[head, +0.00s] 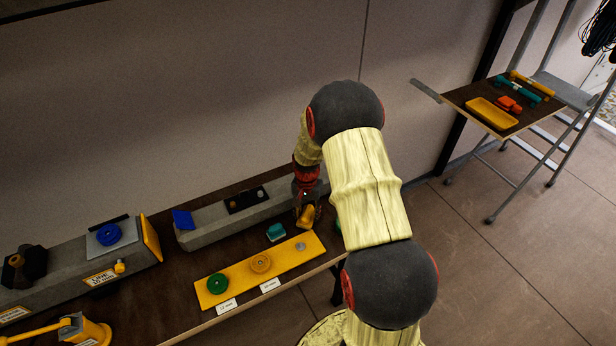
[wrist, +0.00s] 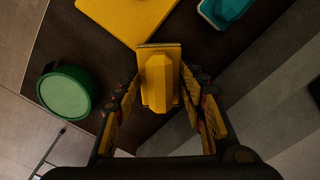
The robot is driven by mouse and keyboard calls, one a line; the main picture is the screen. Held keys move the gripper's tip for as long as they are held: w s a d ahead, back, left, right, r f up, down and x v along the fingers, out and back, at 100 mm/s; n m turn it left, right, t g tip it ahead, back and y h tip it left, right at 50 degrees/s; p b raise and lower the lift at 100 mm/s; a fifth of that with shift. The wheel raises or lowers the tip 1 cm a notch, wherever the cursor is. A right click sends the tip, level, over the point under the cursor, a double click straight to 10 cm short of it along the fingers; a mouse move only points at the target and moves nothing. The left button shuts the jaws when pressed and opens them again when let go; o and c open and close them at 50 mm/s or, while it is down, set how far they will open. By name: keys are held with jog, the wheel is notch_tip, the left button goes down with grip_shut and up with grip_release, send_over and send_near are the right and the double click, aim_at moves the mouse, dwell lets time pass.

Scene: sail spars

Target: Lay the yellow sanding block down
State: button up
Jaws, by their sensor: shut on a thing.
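The yellow sanding block (head: 307,217) is at the end of my arm in the head view, over the right end of the dark workbench. In the wrist view the block (wrist: 158,80) sits between my two fingers, with a ridged yellow grip and a thin flat base edge. My gripper (head: 305,203) is shut on it and points down. The gripper also shows in the wrist view (wrist: 160,95), with a finger on each side of the block. I cannot tell whether the block touches the bench top.
A yellow board (head: 231,273) with round discs lies in front. A teal block (head: 276,232) is left of my gripper; a grey beam (head: 222,218) runs behind. A green round container (wrist: 63,95) stands close by. A side table (head: 466,95) holds a yellow tray.

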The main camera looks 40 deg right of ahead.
jog(key=shift+f, duration=0.15)
jog(key=o, duration=1.2)
notch_tip(320, 180, up, 12)
dwell(0.4)
